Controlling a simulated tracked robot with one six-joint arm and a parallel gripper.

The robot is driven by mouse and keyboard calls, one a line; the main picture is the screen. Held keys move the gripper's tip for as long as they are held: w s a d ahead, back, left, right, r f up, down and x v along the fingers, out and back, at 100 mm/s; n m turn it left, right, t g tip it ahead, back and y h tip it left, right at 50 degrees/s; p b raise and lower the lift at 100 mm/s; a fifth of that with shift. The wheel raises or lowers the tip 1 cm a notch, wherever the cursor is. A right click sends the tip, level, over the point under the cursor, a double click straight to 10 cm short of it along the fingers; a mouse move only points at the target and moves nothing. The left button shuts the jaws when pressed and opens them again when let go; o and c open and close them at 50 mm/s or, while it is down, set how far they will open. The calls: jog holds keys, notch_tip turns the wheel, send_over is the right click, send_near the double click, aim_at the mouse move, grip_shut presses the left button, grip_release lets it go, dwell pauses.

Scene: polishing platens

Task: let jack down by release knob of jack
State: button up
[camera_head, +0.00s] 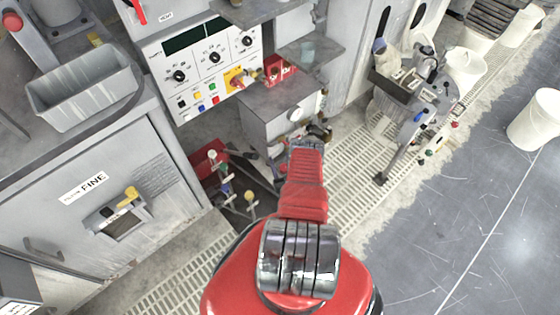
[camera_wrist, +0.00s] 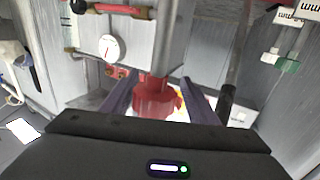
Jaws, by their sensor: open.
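In the wrist view, a red lobed knob (camera_wrist: 157,97) sits at the lower end of a grey upright cylinder (camera_wrist: 168,45). It looks like the jack's release knob, but I cannot be sure. My gripper (camera_wrist: 160,88) is open, with one dark finger on each side of the red knob. I cannot tell whether either finger touches it. In the head view my red arm reaches toward the grey cabinet and hides most of the gripper and the knob. A dark red part (camera_head: 208,157) with several small knobs below it shows left of the arm.
A round dial gauge (camera_wrist: 109,47) and a red horizontal bar (camera_wrist: 115,9) are at the wrist view's upper left. A black post (camera_wrist: 226,100) stands right of the fingers. In the head view, a control panel (camera_head: 205,65) is behind the arm; grey floor (camera_head: 470,200) is open at right.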

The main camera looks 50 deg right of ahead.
jog(key=shift+s+d, duration=0.15)
jog(key=shift+s, duration=0.05)
jog(key=shift+s, duration=0.1)
jog(key=c, duration=1)
jog(key=shift+c, duration=0.2)
